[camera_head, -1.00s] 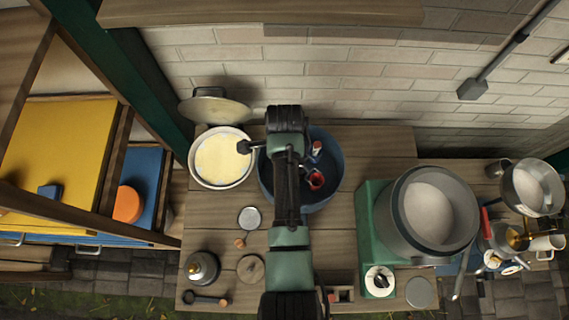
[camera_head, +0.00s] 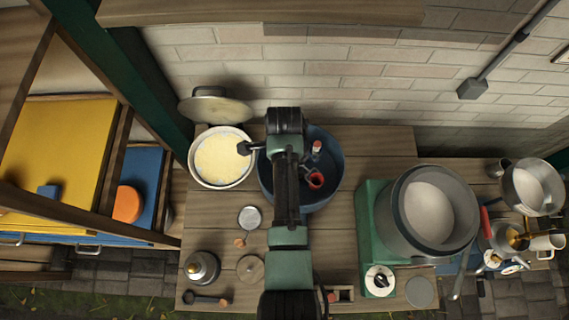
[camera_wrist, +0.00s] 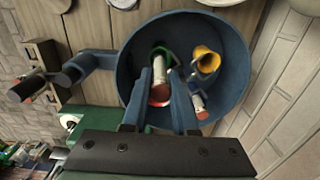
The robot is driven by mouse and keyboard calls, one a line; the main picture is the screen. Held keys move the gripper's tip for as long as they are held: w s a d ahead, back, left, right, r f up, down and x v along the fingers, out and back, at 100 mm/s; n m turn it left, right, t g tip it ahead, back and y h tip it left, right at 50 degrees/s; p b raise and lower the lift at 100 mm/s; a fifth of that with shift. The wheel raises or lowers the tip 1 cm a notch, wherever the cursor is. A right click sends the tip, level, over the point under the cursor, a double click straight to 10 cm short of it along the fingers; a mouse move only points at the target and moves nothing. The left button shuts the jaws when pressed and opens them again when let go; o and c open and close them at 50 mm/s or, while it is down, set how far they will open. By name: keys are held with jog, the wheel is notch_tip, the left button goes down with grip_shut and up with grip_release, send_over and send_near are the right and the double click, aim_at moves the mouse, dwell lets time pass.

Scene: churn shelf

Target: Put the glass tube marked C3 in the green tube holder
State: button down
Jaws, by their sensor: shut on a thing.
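In the wrist view, my gripper (camera_wrist: 161,92) points down into a round blue basin, with one finger on each side of a glass tube (camera_wrist: 159,76). It is shut on this tube, whose near end is red. The tube's far end is at the green tube holder (camera_wrist: 158,50); I cannot tell how deep it sits inside. No C3 mark can be read. In the head view my arm covers the gripper and the held tube.
The blue basin (camera_head: 337,165) also holds a yellow holder (camera_wrist: 206,59) and another red-ended tube (camera_wrist: 198,102), close to the right finger. A pan of pale contents (camera_head: 222,160) stands left of the basin. A large pot (camera_head: 462,215) stands at the right.

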jog(key=shift+f+b, duration=2.1)
jog(key=shift+f, duration=1)
dwell(1.1)
jog(key=shift+c, duration=1.5)
grip_release()
jog(key=shift+r, duration=0.15)
notch_tip(320, 180, up, 7)
jog(key=p, duration=0.7)
jog(key=shift+r, duration=1)
